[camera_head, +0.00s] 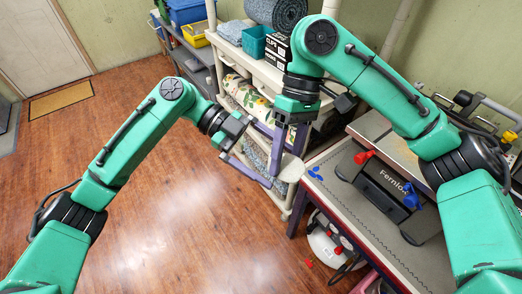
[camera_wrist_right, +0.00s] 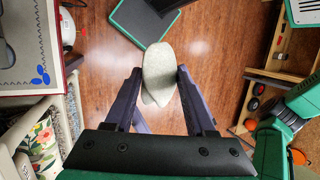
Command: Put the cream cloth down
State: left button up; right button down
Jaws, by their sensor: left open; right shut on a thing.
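The cream cloth (camera_head: 292,168) hangs as a small pale bundle at the tips of my right gripper (camera_head: 285,165), in the middle of the head view. In the right wrist view the cloth (camera_wrist_right: 158,75) sits between the two purple fingers of my right gripper (camera_wrist_right: 157,76), which is shut on it. It is held in the air, with wood floor seen behind it there. My left gripper (camera_head: 256,168) is open and empty, just left of the right gripper and close to it. The right gripper partly hides the cloth's upper part in the head view.
A grey-topped workbench (camera_head: 328,187) with a black Fernlox box (camera_head: 388,186) stands at right. A cream shelf unit (camera_head: 258,68) holding a teal bin (camera_head: 254,41), a grey rolled rug (camera_head: 277,12) and folded fabrics stands behind the grippers. The wood floor (camera_head: 165,215) at left is clear.

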pick_arm(q)
jog(key=c, duration=1.4)
jog(key=shift+o, duration=0.2)
pick_arm(e)
jog(key=shift+c, duration=0.8)
grip_release()
